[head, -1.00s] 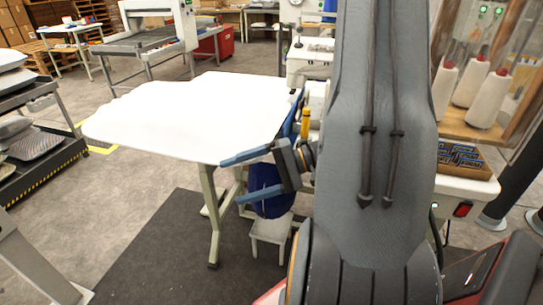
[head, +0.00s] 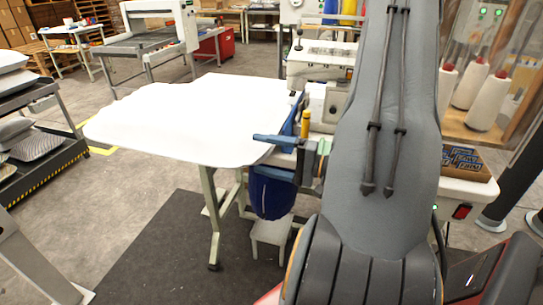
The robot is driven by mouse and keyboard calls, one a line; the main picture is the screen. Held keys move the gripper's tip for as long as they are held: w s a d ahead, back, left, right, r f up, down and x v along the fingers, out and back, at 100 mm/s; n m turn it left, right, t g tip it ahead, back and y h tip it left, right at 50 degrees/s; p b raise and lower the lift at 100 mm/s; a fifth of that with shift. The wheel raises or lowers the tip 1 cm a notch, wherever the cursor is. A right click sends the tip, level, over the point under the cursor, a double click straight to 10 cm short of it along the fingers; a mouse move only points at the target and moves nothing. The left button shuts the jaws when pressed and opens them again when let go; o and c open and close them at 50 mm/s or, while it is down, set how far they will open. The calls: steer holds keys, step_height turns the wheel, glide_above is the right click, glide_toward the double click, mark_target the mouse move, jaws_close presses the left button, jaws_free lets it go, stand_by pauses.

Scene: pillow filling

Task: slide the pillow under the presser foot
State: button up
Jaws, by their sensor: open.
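My gripper (head: 256,154) is open, its two blue fingers pointing left at the right front edge of the white table. No pillow shows between the fingers. The white tabletop (head: 185,120) has a wavy back-left outline; I cannot tell a pillow apart from the bright white surface. The white sewing machine (head: 318,66) stands behind and right of my gripper, partly covered by my arm. The presser foot cannot be made out.
A dark blue bag (head: 271,195) hangs below the table edge, beside my gripper. A small white stool (head: 270,232) stands under it. Grey cushions (head: 48,143) lie on a rack at the left. Thread cones (head: 487,102) stand at the right.

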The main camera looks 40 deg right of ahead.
mark_target(241, 151)
steer(key=shift+p+x, duration=0.8)
steer(key=shift+x, duration=1.9)
jaws_close()
